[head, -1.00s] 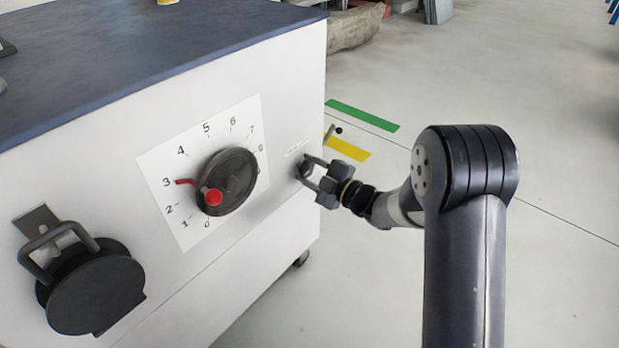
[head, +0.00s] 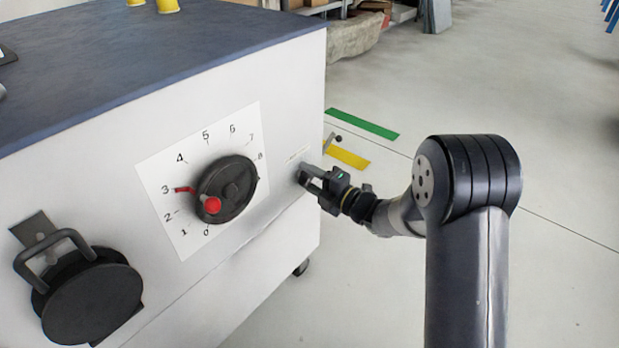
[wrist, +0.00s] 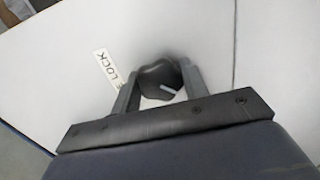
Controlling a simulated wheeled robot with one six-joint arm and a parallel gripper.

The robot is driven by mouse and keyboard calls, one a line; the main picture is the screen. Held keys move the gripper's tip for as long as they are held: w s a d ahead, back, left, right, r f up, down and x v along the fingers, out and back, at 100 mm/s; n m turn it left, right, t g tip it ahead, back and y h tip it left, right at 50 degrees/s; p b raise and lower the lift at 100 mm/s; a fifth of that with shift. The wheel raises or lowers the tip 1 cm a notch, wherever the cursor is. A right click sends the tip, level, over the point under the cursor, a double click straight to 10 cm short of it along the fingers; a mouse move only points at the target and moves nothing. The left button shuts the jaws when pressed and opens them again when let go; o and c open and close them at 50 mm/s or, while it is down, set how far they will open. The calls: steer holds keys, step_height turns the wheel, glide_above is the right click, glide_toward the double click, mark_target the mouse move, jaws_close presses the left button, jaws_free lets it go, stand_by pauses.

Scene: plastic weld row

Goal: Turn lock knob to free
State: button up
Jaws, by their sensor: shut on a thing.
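The lock knob (wrist: 160,79) is a small dark knob with a white line on it, on the white cabinet face. In the wrist view it sits between the two fingers of my gripper (wrist: 158,85), which is shut on it. A white label reading LOCK (wrist: 108,67) is beside the knob. In the head view my gripper (head: 311,177) reaches the cabinet's right part from the right, and the fingers mostly hide the knob.
The white cabinet (head: 290,110) has a dark blue top. A dial plate (head: 165,165) with a black handwheel (head: 238,184) and red handle knob (head: 211,204) is left of my gripper. A black round disc (head: 92,303) is at lower left. Open floor lies right.

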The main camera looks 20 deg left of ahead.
stand_by(0.4)
steer(key=o, duration=1)
steer(key=shift+d, duration=0.1)
steer(key=p+v, duration=0.3)
steer(key=v, duration=0.7)
steer(key=shift+s+d, duration=0.2)
steer(key=shift+d, duration=0.05)
